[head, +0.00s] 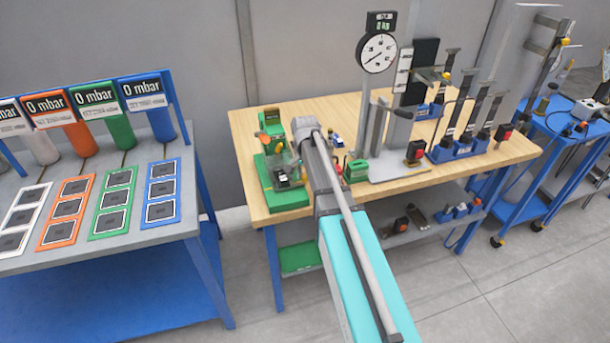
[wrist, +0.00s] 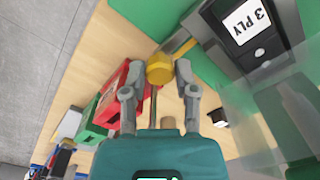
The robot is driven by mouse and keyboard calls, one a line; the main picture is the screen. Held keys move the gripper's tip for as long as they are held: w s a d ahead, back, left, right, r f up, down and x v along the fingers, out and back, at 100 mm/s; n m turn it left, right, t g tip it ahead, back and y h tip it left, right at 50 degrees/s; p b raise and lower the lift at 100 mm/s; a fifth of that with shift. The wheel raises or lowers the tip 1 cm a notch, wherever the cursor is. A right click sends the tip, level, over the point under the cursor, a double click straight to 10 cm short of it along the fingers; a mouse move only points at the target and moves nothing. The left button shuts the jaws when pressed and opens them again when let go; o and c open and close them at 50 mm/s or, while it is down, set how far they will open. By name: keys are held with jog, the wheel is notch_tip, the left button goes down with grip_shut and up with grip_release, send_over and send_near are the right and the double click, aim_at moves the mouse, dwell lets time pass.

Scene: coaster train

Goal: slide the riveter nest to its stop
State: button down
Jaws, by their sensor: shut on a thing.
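In the wrist view my gripper (wrist: 155,82) has its two grey fingers closed on either side of a yellow knob (wrist: 159,67). A thin rod shows between the fingers below the knob. Beside it is a dark block with a "3 PLY" label (wrist: 252,22), next to green surfaces and a clear guard (wrist: 285,110). In the head view the green riveter (head: 284,172) stands at the left end of the wooden bench. My arm reaches in from the front and hides the gripper and the knob there. I cannot tell how far the nest is from its stop.
The wooden bench (head: 415,178) carries a dial gauge stand (head: 376,52) right of my arm and blue clamp fixtures (head: 460,148) farther right. In the wrist view red and green blocks (wrist: 105,105) lie left of the gripper. A grey table (head: 100,240) with coloured pads stands left.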

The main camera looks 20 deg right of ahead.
jog(key=shift+w, duration=0.15)
jog(key=shift+w, duration=0.4)
jog(key=shift+c, duration=1.8)
grip_release()
jog(key=shift+s, duration=0.1)
